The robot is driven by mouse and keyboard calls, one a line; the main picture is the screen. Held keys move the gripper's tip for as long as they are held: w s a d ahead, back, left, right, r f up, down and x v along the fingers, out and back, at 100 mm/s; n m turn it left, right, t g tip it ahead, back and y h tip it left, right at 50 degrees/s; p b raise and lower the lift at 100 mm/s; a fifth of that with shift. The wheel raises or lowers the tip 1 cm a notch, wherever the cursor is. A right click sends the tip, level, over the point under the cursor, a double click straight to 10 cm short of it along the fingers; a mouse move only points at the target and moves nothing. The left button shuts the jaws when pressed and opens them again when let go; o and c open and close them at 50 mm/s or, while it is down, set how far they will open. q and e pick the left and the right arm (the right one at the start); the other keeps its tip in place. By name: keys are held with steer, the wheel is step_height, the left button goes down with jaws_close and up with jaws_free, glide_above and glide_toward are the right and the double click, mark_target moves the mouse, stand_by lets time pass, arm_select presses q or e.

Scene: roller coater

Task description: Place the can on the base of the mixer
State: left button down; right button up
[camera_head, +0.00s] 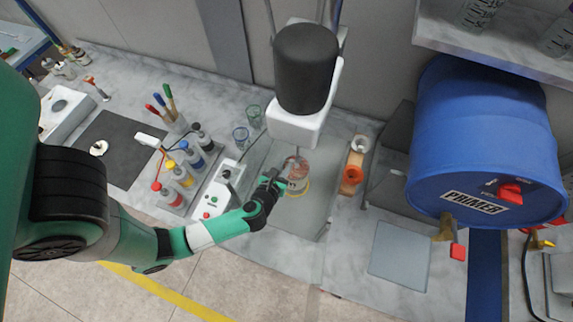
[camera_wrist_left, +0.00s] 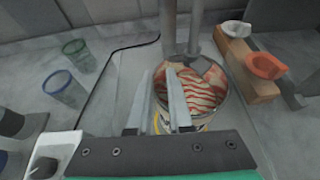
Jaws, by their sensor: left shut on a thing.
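The can (camera_wrist_left: 208,82) is open at the top and shows swirled red and cream contents. In the head view the can (camera_head: 299,184) stands at the mixer, under its white head. My left gripper (camera_head: 277,179) reaches in from the left and is shut on the can's near left rim; in the left wrist view its fingers (camera_wrist_left: 170,95) straddle the wall. The mixer (camera_head: 296,128) has a black motor housing and a grey base plate (camera_head: 283,217). The can appears upright over the plate; whether its bottom touches is hidden. My right gripper is not in view.
A wooden block (camera_head: 352,172) with white and orange cups stands right of the can. A control box (camera_head: 222,190) and bottles stand left. Two glasses (camera_head: 247,126) stand behind the gripper. A blue primer drum (camera_head: 488,140) fills the right.

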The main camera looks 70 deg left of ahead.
mark_target(295, 174)
arm_select(q)
steer(key=shift+w+a, duration=0.2)
steer(key=shift+a, duration=0.05)
step_height(295, 174, down, 4)
steer(key=shift+r+b, duration=0.2)
steer(key=shift+b, duration=0.65)
steer(key=shift+r, duration=0.1)
steer(key=c, duration=0.8)
jaws_free()
